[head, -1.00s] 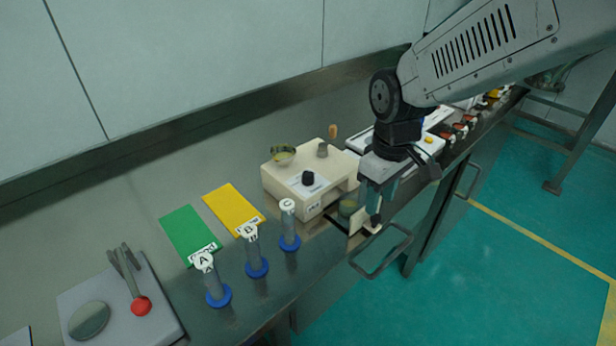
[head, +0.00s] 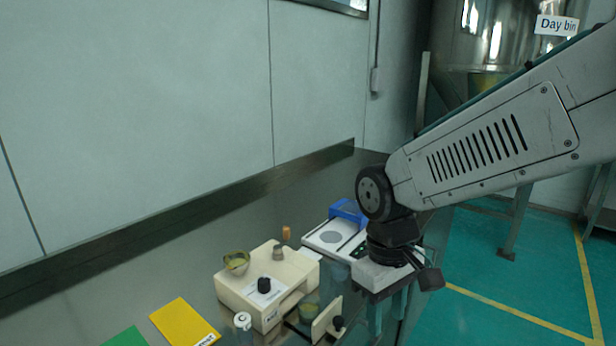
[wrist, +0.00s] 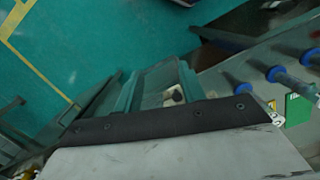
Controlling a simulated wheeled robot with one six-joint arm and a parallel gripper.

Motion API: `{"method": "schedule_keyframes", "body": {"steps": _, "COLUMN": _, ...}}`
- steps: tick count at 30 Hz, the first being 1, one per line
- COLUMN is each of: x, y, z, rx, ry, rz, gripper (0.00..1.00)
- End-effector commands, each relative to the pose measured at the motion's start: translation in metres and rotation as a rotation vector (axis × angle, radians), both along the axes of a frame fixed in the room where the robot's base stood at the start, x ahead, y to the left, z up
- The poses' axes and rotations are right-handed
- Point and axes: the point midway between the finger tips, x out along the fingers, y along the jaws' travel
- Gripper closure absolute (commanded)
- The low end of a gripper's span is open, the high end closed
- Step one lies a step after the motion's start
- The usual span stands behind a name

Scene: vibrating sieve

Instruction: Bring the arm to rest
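My gripper (head: 388,318) hangs pointing down over the bench's front edge, right of the cream sieve machine (head: 240,293). It is empty. In the wrist view my gripper (wrist: 160,75) shows its two fingers spread apart. The machine's drawer stands pulled out, with a pale front plate (head: 325,318) and a dark knob (head: 338,322). A greenish dish (head: 308,312) sits in the drawer. My gripper looks apart from the knob. In the wrist view a pale part with a dark knob (wrist: 176,96) shows beyond the fingers, near the right one.
A white device (head: 335,236) and blue box (head: 348,210) stand behind my wrist. A steel bin is at the back right. Open floor (head: 480,310) lies right.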

Motion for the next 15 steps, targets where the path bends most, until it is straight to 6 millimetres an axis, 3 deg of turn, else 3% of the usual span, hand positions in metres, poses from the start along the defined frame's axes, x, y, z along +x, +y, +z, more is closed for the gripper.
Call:
{"method": "schedule_keyframes", "body": {"steps": 3, "x": -0.03, "y": -0.04, "z": 0.023, "rx": -0.001, "ry": -0.019, "rz": -0.144, "gripper": 0.6}}
{"method": "schedule_keyframes", "body": {"steps": 9, "x": -0.084, "y": -0.096, "z": 0.048, "rx": 0.008, "ry": -0.073, "rz": -0.379, "gripper": 0.6}}
{"method": "schedule_keyframes", "body": {"steps": 15, "x": -0.121, "y": -0.13, "z": 0.061, "rx": 0.032, "ry": -0.161, "rz": -0.532, "gripper": 0.6}}
